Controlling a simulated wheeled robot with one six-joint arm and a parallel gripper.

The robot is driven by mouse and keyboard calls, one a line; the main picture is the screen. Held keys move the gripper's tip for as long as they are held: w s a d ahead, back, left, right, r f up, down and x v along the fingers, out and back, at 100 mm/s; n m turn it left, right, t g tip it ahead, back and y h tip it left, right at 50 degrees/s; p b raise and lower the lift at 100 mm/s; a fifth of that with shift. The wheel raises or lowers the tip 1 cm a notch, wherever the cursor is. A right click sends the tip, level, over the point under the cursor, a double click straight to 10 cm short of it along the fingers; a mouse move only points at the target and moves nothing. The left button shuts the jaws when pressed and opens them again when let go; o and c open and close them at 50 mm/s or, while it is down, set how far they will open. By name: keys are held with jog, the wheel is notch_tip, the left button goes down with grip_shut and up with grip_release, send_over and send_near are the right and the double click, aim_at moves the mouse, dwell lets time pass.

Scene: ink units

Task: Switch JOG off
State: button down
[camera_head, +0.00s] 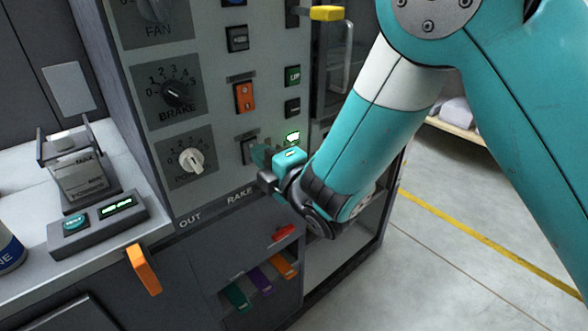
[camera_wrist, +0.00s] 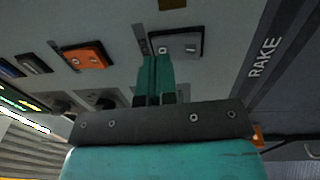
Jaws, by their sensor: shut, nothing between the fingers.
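No label reading JOG is legible in either view. A grey rocker switch (camera_head: 248,150) low on the control panel (camera_head: 212,60) is partly behind my gripper (camera_head: 260,156). In the wrist view, a grey rocker (camera_wrist: 182,46) with a small label plate beside it lies just past the fingertips. My gripper (camera_wrist: 155,62) is shut and empty, its teal fingers together near that rocker's edge. I cannot tell whether they touch it. An orange rocker switch (camera_head: 244,96) sits above in the head view and also shows in the wrist view (camera_wrist: 86,56).
The BRAKE knob (camera_head: 176,93) and a white-capped knob (camera_head: 191,160) are left of the switches. A yellow handle (camera_head: 326,13) juts out above. An orange tab (camera_head: 143,269) sticks out from the counter front.

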jog(key=r+p+v, duration=0.2)
jog(key=p+v, duration=0.4)
jog(key=v, duration=0.6)
jog(key=shift+d+r, duration=0.2)
jog(key=shift+r, duration=0.1)
jog(key=shift+w, duration=0.1)
dwell(0.3)
